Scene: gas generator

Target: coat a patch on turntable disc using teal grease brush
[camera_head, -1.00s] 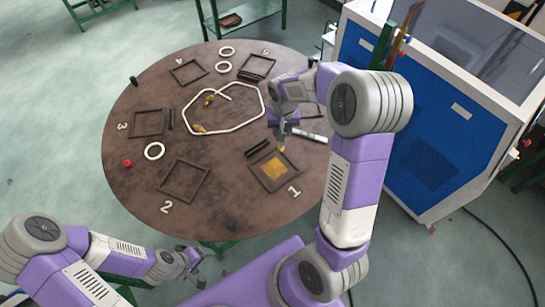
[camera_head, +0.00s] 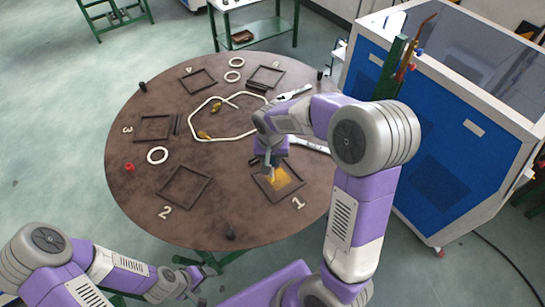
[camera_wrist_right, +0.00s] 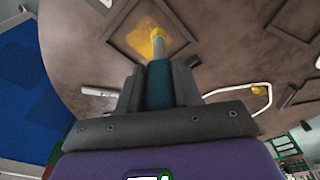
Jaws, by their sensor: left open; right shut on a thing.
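The turntable disc (camera_head: 225,205) is a round brown top with square frames. A yellow-orange grease patch (camera_head: 285,181) lies inside the frame by the numeral 1; it also shows in the wrist view (camera_wrist_right: 173,39). My right gripper (camera_head: 268,152) is over that frame, shut on the teal grease brush (camera_wrist_right: 159,84). My left gripper (camera_head: 199,281) is open and empty, off the disc's near edge.
White rings (camera_head: 157,155), a looped cream hose (camera_head: 196,120) with brass ends, a red knob (camera_head: 129,167) and dark posts (camera_head: 230,234) stand or lie on the disc. A blue and white machine cabinet (camera_head: 445,150) is at the right. Bare disc lies left of the patch.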

